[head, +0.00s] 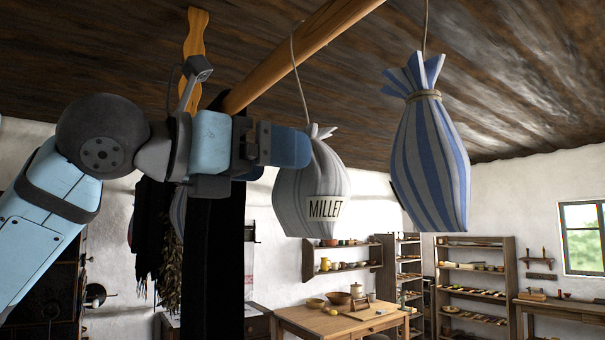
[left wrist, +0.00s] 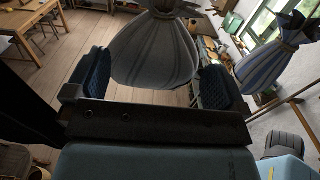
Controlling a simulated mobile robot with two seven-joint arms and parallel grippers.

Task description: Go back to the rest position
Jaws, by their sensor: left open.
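My left gripper (head: 288,147) is raised near the ceiling, at the upper left side of a grey striped bag labelled MILLET (head: 312,195). The bag hangs by a cord from a wooden pole. In the left wrist view, the two dark padded fingers of the gripper (left wrist: 154,78) are spread wide, and the bag (left wrist: 152,50) shows between them. I cannot tell whether a finger touches it. My right gripper is in neither view.
A blue and white striped bag (head: 430,165) hangs to the right, also seen in the left wrist view (left wrist: 268,62). The wooden pole (head: 295,55) runs under the ceiling. A table (head: 335,322) with bowls and shelves (head: 475,243) stand below. Dark cloth hangs behind my arm.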

